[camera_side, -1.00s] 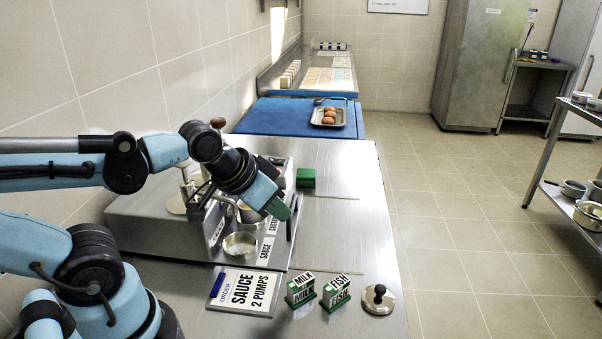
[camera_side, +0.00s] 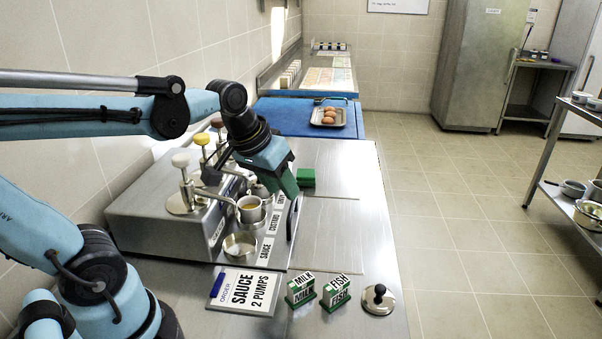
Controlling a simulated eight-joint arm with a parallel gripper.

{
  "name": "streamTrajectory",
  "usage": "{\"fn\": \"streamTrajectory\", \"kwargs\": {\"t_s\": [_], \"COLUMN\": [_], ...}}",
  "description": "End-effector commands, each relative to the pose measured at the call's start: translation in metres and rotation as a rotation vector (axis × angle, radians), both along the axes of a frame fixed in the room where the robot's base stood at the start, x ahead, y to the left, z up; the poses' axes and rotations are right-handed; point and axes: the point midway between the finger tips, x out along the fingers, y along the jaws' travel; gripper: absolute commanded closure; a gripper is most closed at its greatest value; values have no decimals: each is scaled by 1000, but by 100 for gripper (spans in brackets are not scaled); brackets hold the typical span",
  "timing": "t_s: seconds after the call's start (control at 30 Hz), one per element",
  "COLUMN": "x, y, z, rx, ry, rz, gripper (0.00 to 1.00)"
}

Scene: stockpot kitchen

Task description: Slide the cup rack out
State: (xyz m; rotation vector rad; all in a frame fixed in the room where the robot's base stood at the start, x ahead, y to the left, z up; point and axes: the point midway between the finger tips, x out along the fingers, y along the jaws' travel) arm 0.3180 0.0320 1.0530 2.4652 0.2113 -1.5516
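The cup rack (camera_side: 229,257) is the low metal tray along the front of the steel pump unit (camera_side: 160,215). A dark upright handle (camera_side: 292,222) stands at its right side. A yellowish-filled cup (camera_side: 250,211) and an empty-looking metal bowl (camera_side: 240,245) sit on it, below the pump spouts. My gripper (camera_side: 288,187), with green fingers, points down just above the handle's top. Whether it touches the handle is unclear. Its finger gap is not visible, and the far end of the rack is hidden behind it.
Pumps with white, yellow and brown knobs (camera_side: 202,139) rise behind the rack. A green block (camera_side: 306,178) lies just right of my gripper. The steel counter at right is clear.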

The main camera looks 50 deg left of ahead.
Motion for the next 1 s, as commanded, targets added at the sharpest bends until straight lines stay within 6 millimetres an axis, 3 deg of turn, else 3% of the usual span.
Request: {"fn": "streamTrajectory", "kwargs": {"t_s": [0.2,0.5,0.77,1.0], "x": [31,55,59,63], "y": [41,85,91,86], "z": [12,11,3,-29], "rx": [-132,-267,-290,-288], "ry": [159,311,337,336], "rz": [227,437,469,468], "gripper": [62,62,62,62]}}
